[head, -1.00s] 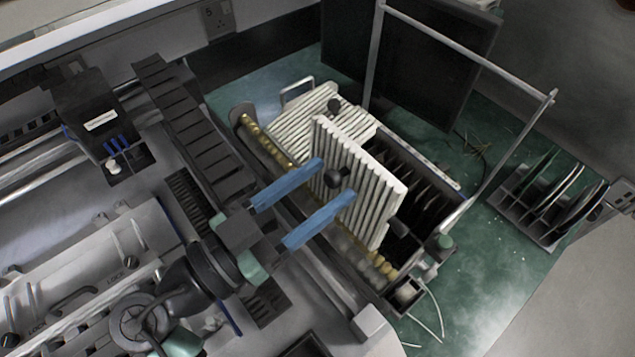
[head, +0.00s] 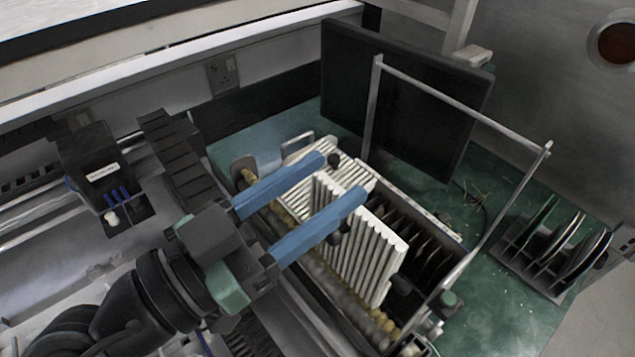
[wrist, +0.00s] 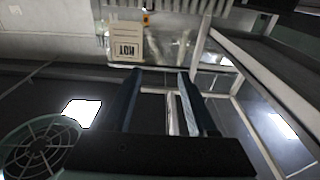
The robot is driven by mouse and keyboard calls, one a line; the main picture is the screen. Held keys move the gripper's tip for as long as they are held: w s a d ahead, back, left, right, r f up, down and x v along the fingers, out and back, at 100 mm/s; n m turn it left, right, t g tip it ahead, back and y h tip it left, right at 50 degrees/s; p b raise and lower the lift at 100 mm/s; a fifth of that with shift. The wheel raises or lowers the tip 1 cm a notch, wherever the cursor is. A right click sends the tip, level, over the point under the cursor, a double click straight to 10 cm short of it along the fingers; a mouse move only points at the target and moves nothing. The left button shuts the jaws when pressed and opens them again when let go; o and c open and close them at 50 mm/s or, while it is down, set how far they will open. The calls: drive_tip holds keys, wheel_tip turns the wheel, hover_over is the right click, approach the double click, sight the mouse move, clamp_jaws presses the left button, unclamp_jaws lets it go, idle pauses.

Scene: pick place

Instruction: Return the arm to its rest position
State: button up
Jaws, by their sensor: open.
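My gripper (head: 341,175) has two blue fingers, held apart with nothing gripped between them. In the head view it reaches from the lower left and overlaps the white ribbed panels in the picture. The front white ribbed panel (head: 372,262) stands upright in the dark rack, with a dark round knob partly hidden by the lower finger. A second white ribbed panel (head: 352,168) lies behind it, partly covered by the fingers. In the wrist view my two fingers (wrist: 160,78) are also apart, pointing away over a grey structure.
The slotted dark rack (head: 445,232) stands on a green surface (head: 490,300). A tall metal frame (head: 470,92) rises around it. A dark flat panel (head: 405,95) stands behind. A smaller rack with plates (head: 550,235) sits at right. A sign (wrist: 127,42) shows in the wrist view.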

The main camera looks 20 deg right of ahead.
drive_tip(key=shift+w, duration=0.1)
idle(0.3)
drive_tip(key=w+a+r+n+t+y+p, duration=0.2)
drive_tip(key=w+a+r+n+t+y, duration=0.1)
drive_tip(key=w+r+n+t+y, duration=0.65)
drive_tip(key=s+a+r+n+t+y, duration=0.1)
drive_tip(key=s+a+r+t+y, duration=0.1)
drive_tip(key=r, duration=0.5)
drive_tip(key=s+a+r+n+t+y+p, duration=0.1)
drive_tip(key=s+a+r+n+t+y, duration=0.1)
drive_tip(key=r+t, duration=0.4)
drive_tip(key=s+a+r+n+t+y, duration=0.2)
drive_tip(key=s+r+t+y, duration=0.1)
drive_tip(key=r, duration=0.6)
drive_tip(key=shift+s+a+t+y, duration=0.25)
drive_tip(key=shift+s+t+y, duration=0.15)
drive_tip(key=shift+y, duration=0.45)
drive_tip(key=shift+w, duration=0.1)
drive_tip(key=shift+d+f, duration=0.1)
